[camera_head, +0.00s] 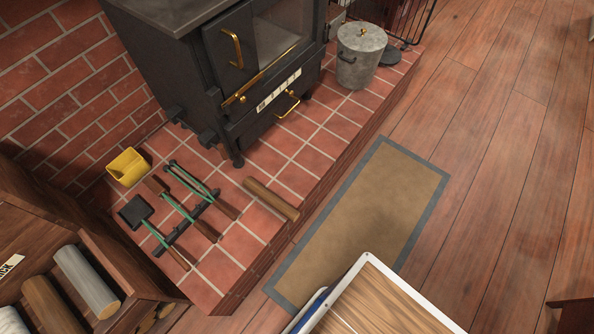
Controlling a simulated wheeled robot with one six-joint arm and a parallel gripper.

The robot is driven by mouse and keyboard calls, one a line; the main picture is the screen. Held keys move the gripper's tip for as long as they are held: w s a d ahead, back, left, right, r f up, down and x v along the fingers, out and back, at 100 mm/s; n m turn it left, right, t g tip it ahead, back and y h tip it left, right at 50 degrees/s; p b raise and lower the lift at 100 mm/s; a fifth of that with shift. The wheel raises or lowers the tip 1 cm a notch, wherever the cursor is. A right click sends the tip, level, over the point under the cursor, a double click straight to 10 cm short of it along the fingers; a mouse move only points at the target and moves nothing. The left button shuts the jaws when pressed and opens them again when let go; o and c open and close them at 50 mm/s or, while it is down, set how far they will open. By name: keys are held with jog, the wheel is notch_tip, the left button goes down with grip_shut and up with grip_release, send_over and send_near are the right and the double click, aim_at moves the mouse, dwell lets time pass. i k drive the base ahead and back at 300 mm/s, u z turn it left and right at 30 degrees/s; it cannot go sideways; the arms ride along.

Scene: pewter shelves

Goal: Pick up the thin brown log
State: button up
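A thin brown log (271,198) lies on the red brick hearth (222,268), close to its front edge and just right of the fire tools. It lies slanted, with its lower right end nearest the hearth edge. Nothing covers it. A thicker brown log (48,306) and a grey log (86,282) lie in the wooden log box (125,290) at the lower left. My gripper is not in view.
A black stove (225,75) stands behind the log. Fire tools with green shafts (178,205), a yellow container (127,167) and a lidded metal bucket (360,58) are on the hearth. A tan mat (365,212) covers floor right of it; open planks (490,150) lie beyond.

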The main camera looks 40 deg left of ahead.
aim_at(257, 188)
jog(key=i, duration=0.85)
jog(key=u, duration=3.1)
